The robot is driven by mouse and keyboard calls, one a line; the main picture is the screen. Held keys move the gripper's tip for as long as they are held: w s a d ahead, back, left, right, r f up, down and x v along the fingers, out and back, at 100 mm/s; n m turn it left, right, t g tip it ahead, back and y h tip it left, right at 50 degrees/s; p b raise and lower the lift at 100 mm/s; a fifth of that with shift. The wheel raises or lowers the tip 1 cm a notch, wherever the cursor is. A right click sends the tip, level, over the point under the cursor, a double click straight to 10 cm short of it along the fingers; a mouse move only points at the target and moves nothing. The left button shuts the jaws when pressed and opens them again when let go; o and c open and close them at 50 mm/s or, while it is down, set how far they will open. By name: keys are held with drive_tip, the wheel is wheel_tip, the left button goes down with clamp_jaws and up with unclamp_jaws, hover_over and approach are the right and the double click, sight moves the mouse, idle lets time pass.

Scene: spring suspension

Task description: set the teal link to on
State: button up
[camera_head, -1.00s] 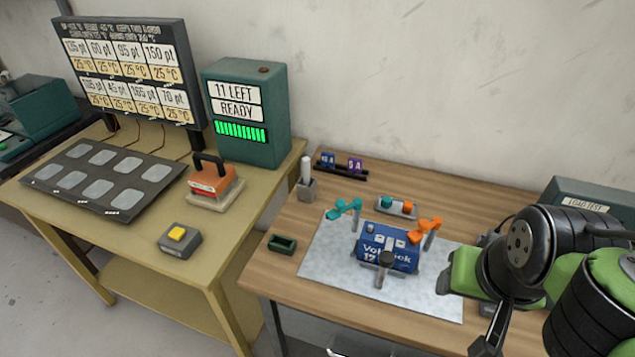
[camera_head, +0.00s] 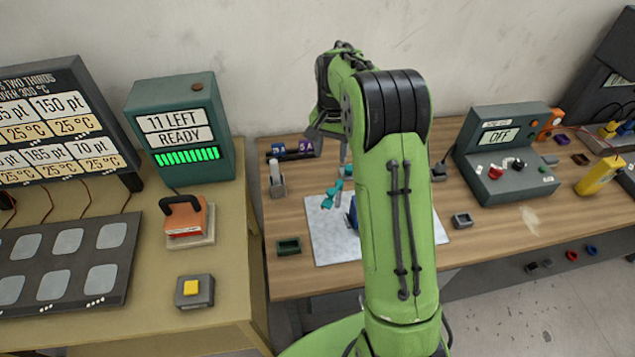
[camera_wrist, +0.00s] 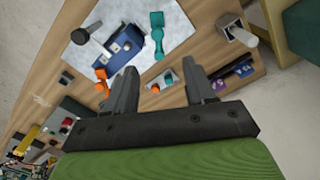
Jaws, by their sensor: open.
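In the wrist view the teal link (camera_wrist: 157,36) lies beside the battery (camera_wrist: 122,44), ahead of my fingers. The orange link (camera_wrist: 101,82) is at the battery's other side. A small holder (camera_wrist: 153,88) with a teal piece and an orange piece lies near the fingers. My gripper (camera_wrist: 160,88) is open and empty above the bench, apart from the teal link.
A white cylinder in a grey holder (camera_head: 276,180) and a rack with blue and purple blocks (camera_head: 292,150) stand behind and left. A green tray (camera_head: 289,247) lies at the front left. A load tester reading OFF (camera_head: 505,155) stands right. The grey mat (camera_head: 325,240) is partly bare.

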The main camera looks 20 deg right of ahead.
sight(331, 191)
drive_tip(key=f, duration=0.9)
drive_tip(key=f+p, duration=0.1)
drive_tip(key=f, duration=0.4)
drive_tip(key=shift+s+d+f, duration=0.15)
drive_tip(key=shift+d+f, duration=0.1)
drive_tip(key=shift+f, duration=0.1)
clamp_jaws()
